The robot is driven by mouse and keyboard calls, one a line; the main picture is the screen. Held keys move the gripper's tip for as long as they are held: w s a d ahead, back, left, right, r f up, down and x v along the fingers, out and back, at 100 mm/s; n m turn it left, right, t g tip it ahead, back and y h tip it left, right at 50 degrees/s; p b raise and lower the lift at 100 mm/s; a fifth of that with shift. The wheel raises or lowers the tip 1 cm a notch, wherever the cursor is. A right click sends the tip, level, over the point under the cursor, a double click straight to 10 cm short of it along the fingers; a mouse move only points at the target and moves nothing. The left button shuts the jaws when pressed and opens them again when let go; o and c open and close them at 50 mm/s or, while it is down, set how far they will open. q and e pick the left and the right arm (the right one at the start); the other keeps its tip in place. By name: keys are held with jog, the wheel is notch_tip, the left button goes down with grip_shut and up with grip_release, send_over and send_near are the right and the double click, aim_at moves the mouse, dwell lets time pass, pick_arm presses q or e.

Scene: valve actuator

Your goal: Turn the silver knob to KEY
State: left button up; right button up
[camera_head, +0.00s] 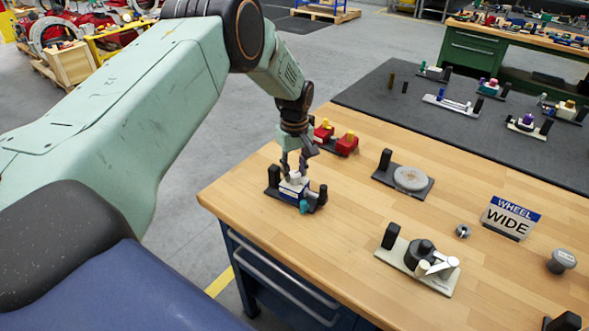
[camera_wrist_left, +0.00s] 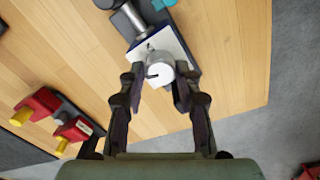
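The silver knob (camera_wrist_left: 160,69) is a short round cylinder with a dark slot mark, on a white plate of a small blue-and-white valve unit (camera_head: 291,189) near the table's left corner. In the wrist view, the unit's white plate (camera_wrist_left: 178,45) shows beyond the knob. My left gripper (camera_head: 293,169) points down over the unit. In the wrist view my left gripper (camera_wrist_left: 158,82) has its two fingers apart, one on each side of the knob; whether they touch it I cannot tell. No KEY lettering is readable. My right gripper is out of view.
Red units with yellow knobs (camera_head: 346,145) stand just behind the unit.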

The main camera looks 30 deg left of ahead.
aim_at(295, 174)
pick_arm(q)
jog(key=o, duration=0.4)
jog(key=shift+c, duration=0.2)
notch_tip(295, 174, up, 12)
dwell(0.4)
